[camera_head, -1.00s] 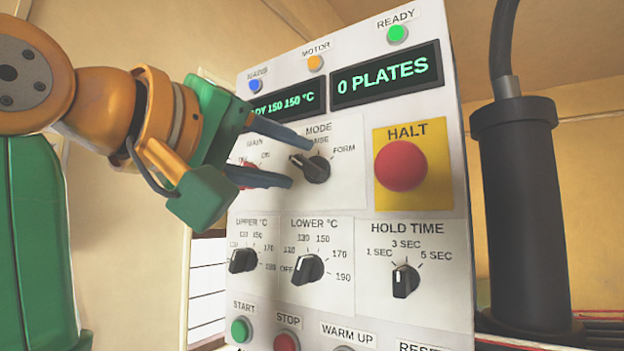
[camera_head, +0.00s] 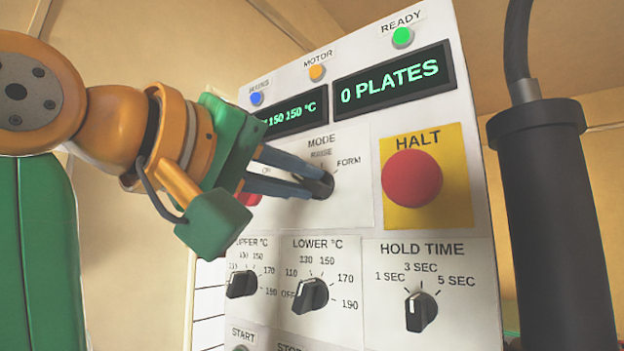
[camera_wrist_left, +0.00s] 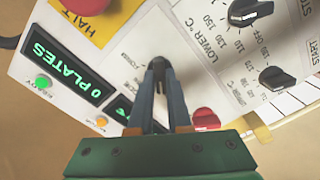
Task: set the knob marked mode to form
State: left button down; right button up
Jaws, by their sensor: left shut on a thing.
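The black mode knob (camera_head: 323,186) sits on the white control panel under the label MODE, with RAISE above it and FORM to its upper right. My left gripper (camera_head: 312,186) comes in from the left with its blue-grey fingers closed on this knob. In the left wrist view the fingertips (camera_wrist_left: 159,68) pinch the dark knob (camera_wrist_left: 157,62) from both sides. The fingers hide most of the knob, so I cannot tell which way its pointer faces. My right gripper is not in view.
A red HALT button (camera_head: 412,179) on a yellow plate is right of the knob. Below are the lower temperature knob (camera_head: 311,295) and the hold time knob (camera_head: 421,311). The red main switch (camera_head: 249,198) is partly behind my left gripper. A black cylinder (camera_head: 553,215) stands at the right.

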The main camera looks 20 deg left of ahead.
pick_arm(q)
jog(key=m, duration=1.1)
jog(key=shift+p, duration=0.3)
jog(key=m, duration=0.5)
jog(key=shift+m+p, duration=0.4)
jog(key=m+p, duration=0.1)
jog(key=m, duration=0.3)
jog(key=shift+m, duration=0.4)
jog(key=c, duration=0.9)
grip_release()
jog(key=shift+o, duration=0.2)
